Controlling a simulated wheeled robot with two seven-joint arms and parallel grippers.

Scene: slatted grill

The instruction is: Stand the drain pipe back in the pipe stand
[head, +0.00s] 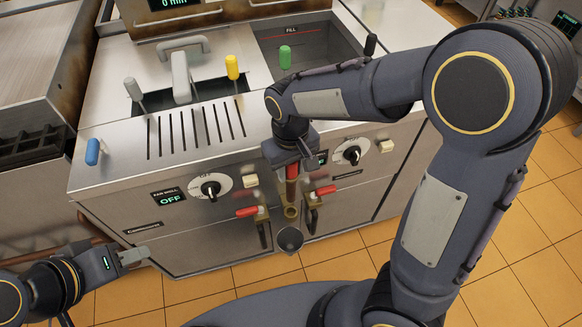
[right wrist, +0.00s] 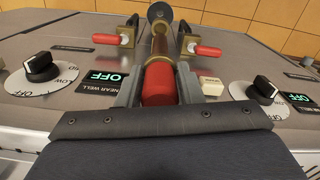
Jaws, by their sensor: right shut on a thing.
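The drain pipe has a red grip and a brass tube (head: 291,212); it hangs in front of the fryer front panel between two red-handled valves. My right gripper (head: 292,168) is shut on its red grip, with one finger on each side in the right wrist view (right wrist: 159,88). The brass tube (right wrist: 159,46) runs away from the fingers there. A dark round end or cup (head: 290,238) shows just below the tube; I cannot tell whether it belongs to the pipe. My left gripper (head: 133,257) is low at the left, away from the pipe. I cannot make out a pipe stand for certain.
Red-handled valves (head: 247,212) (head: 324,191) flank the pipe closely. Knobs (head: 211,188) (head: 352,153) sit on the steel front panel. The slotted top (head: 195,128) and an open well (head: 310,45) lie above. Tiled floor (head: 235,275) is clear in front.

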